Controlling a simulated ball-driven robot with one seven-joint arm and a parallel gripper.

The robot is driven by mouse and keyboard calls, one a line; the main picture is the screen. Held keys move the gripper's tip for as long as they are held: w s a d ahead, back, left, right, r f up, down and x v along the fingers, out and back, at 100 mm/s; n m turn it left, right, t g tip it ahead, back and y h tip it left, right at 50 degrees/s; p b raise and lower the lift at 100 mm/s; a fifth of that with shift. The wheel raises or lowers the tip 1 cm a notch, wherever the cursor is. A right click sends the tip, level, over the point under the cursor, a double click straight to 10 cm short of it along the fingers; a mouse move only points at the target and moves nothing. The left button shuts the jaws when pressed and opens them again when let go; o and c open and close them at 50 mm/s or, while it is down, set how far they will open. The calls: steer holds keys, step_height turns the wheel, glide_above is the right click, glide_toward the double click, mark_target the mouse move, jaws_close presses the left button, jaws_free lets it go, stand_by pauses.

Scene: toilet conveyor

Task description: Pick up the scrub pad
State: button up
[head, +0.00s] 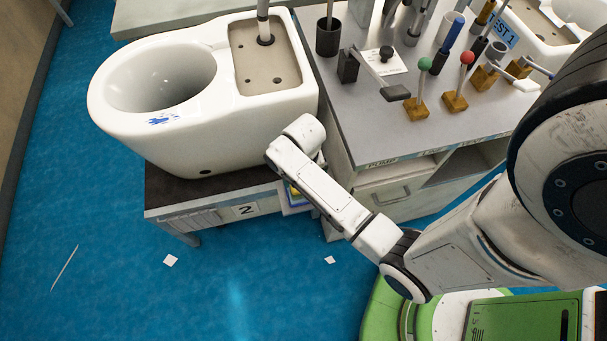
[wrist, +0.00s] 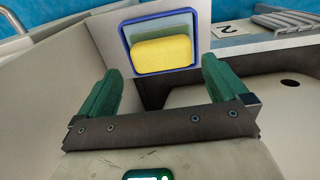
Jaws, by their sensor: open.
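The scrub pad (wrist: 161,55) is yellow and sits in a blue-rimmed holder (wrist: 125,52) in the wrist view. My gripper (wrist: 161,66) has two green fingers spread wide, one on each side of the pad in the picture. The fingers are apart from the pad and nothing is between them. In the head view a little of the holder's blue and yellow (head: 296,196) shows beside my arm, below the counter. My arm hides the rest, and my gripper's fingers do not show there.
A white toilet (head: 195,130) stands on a dark bench marked 2 at left. A grey counter (head: 470,130) holds several levers and tools. A cabinet with a drawer (head: 395,195) is right of the holder. Blue floor (head: 110,240) is mostly clear, with small white scraps.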

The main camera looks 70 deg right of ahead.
step_height(320, 180, down, 5)
steer(key=shift+a+f, duration=0.1)
steer(key=shift+a, duration=0.05)
steer(key=c, duration=0.8)
steer(key=shift+r, duration=0.2)
step_height(320, 180, up, 10)
steer(key=shift+f+p, duration=0.1)
steer(key=shift+p, duration=0.2)
